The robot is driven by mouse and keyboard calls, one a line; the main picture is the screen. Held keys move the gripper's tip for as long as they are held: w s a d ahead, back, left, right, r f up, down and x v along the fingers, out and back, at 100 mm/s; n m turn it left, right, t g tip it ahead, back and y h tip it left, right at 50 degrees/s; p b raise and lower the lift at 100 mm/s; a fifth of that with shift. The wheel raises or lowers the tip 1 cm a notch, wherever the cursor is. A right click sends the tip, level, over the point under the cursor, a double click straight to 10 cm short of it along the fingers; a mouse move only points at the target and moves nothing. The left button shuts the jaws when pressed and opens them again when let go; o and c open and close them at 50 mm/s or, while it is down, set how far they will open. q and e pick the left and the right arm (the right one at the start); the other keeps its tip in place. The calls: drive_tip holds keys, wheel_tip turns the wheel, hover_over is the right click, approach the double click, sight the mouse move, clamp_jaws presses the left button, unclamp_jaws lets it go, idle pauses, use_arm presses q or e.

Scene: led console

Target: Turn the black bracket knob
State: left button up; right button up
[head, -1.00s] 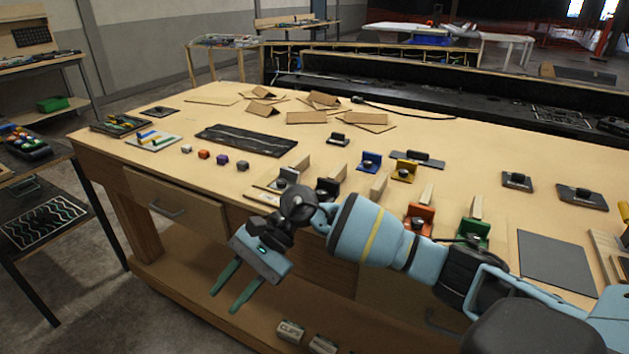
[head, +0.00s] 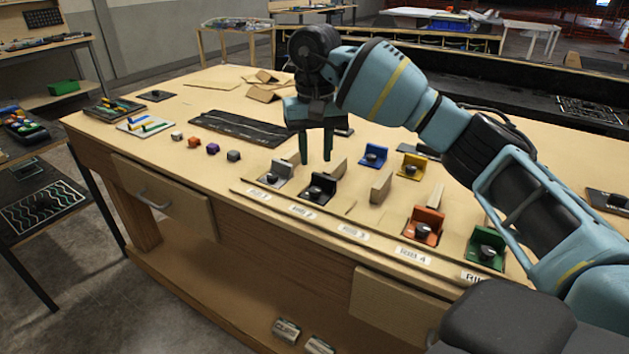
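The black bracket (head: 327,183) stands on the near edge strip of the table, with its dark round knob (head: 315,192) on the side toward me. My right gripper (head: 315,159) points down above and slightly behind the black bracket in the picture. Its two green fingers are apart with nothing between them. The fingertips look clear of the knob, but the exact height gap is hard to tell. My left gripper is not in view.
A grey bracket (head: 280,170) stands close on the left. A wooden block (head: 381,187) is to the right, then orange (head: 428,222) and green (head: 488,248) brackets. Blue (head: 374,154) and yellow (head: 413,164) brackets stand farther back. Small cubes and a dark strip (head: 240,130) lie left.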

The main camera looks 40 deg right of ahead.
sight(316, 189)
drive_tip(key=shift+f, duration=3.85)
clamp_jaws()
